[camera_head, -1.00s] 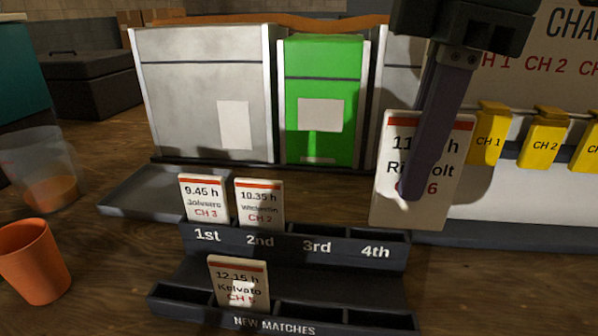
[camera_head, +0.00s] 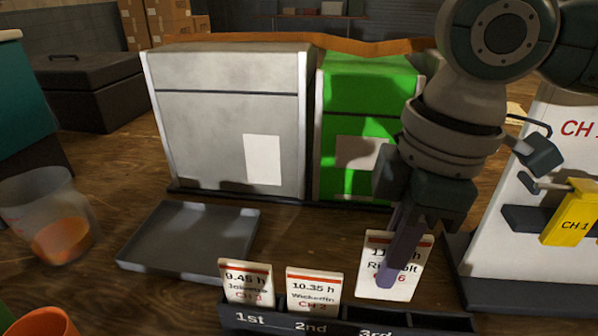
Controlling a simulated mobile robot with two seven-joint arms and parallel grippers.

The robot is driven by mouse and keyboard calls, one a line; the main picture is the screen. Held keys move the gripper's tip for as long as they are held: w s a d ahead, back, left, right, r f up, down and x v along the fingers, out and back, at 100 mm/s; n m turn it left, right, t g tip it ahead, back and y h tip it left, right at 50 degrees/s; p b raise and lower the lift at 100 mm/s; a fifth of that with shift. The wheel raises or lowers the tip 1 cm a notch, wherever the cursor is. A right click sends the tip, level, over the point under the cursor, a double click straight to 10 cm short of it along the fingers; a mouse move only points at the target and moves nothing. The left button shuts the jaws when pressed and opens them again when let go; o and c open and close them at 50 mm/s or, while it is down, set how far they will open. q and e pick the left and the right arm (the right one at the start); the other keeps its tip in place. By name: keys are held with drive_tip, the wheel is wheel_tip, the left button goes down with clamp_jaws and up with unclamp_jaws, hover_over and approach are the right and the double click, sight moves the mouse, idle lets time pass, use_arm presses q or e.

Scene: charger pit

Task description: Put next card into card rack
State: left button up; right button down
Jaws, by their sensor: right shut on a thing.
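My right gripper (camera_head: 398,262) is shut on a white card (camera_head: 412,270) with a red top stripe, reading 11-something h, "R…olt" and CH 6; a finger hides part of the text. The card is upright at the 3rd place of the dark card rack (camera_head: 268,322). I cannot tell whether its lower edge is inside the slot. The 9.45 h card (camera_head: 246,283), CH 3, stands in the 1st slot. The 10.35 h card (camera_head: 314,289), CH 2, stands in the 2nd slot. The rack's lower part is out of frame. My left gripper is not in view.
An empty grey tray (camera_head: 190,238) lies behind the rack on the left. A grey box (camera_head: 225,120) and a green box (camera_head: 345,120) stand behind. A clear cup (camera_head: 48,215) is at left, an orange cup (camera_head: 45,322) at lower left, and a yellow CH 1 tag (camera_head: 570,215) at right.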

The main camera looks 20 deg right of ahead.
sight(379, 298)
drive_tip(key=shift+s+f, duration=0.1)
drive_tip(key=shift+f, duration=0.2)
wheel_tip(379, 298, down, 2)
drive_tip(key=b, duration=0.3)
drive_tip(key=shift+f, duration=1.4)
drive_tip(key=c, duration=0.9)
unclamp_jaws()
drive_tip(key=r+p, duration=0.1)
drive_tip(key=r, duration=0.5)
drive_tip(key=d+r+p, duration=0.1)
drive_tip(key=r, duration=0.3)
drive_tip(key=shift+s+p, duration=0.3)
drive_tip(key=shift+p, duration=0.05)
